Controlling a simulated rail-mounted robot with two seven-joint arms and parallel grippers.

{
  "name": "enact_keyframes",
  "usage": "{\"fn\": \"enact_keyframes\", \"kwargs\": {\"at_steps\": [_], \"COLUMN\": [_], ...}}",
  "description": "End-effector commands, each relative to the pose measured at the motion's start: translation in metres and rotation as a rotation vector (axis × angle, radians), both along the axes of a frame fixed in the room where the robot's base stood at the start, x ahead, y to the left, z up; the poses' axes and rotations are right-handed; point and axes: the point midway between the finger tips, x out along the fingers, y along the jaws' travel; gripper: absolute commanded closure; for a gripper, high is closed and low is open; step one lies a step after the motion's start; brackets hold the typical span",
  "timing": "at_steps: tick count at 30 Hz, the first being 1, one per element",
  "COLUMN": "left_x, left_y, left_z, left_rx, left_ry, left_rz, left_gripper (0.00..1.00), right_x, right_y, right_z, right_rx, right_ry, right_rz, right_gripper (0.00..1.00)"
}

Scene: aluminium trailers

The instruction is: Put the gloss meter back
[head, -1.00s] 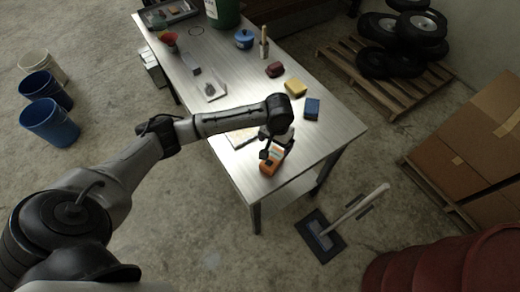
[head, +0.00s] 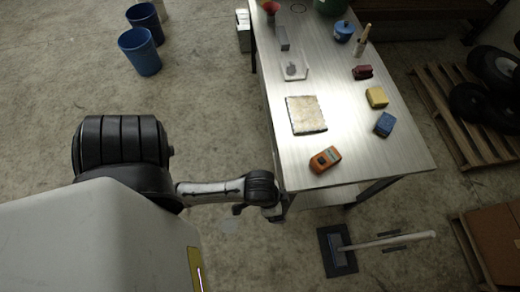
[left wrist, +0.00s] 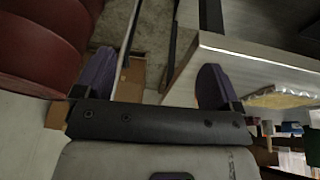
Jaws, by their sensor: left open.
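The gloss meter, seemingly the orange device with a dark display (head: 325,159), lies on the metal table (head: 350,130) near its front edge in the head view. Nothing is touching it. My left gripper (head: 270,212) is off the table's front left corner, to the left of and below the device in the picture. In the left wrist view its two purple-grey fingers (left wrist: 153,82) are wide apart with nothing between them. The device does not show in the left wrist view. My right gripper is not in view.
A blue block (head: 384,124), yellow block (head: 377,97) and red block (head: 362,72) line the right side. A floor squeegee or broom (head: 380,242) lies beyond the front edge.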

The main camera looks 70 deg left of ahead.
Motion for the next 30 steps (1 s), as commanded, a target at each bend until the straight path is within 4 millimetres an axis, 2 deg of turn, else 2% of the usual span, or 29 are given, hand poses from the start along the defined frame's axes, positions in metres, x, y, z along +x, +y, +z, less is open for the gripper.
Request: {"fn": "enact_keyframes", "kwargs": {"at_steps": [1, 3, 9, 23, 26, 30], "left_x": [-0.014, -0.026, -0.045, -0.046, -0.046, -0.046], "left_y": [0.004, 0.011, 0.022, 0.023, 0.023, 0.023], "left_z": [0.002, 0.005, 0.011, 0.015, 0.025, 0.049], "left_rx": [0.014, 0.041, 0.086, 0.091, 0.091, 0.09], "left_ry": [-0.002, -0.009, -0.012, -0.012, -0.012, -0.012], "left_rz": [0.012, 0.021, 0.034, 0.034, 0.034, 0.034], "left_gripper": [0.11, 0.11, 0.11, 0.11, 0.11, 0.11], "right_x": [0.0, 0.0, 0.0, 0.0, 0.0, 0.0], "right_y": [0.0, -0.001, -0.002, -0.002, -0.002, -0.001], "right_z": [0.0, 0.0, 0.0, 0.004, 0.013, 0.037], "right_rx": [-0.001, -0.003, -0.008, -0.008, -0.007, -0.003], "right_ry": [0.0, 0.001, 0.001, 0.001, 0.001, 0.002], "right_rz": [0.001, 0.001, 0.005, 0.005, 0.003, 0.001], "right_gripper": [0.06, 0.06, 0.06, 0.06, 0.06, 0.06]}}
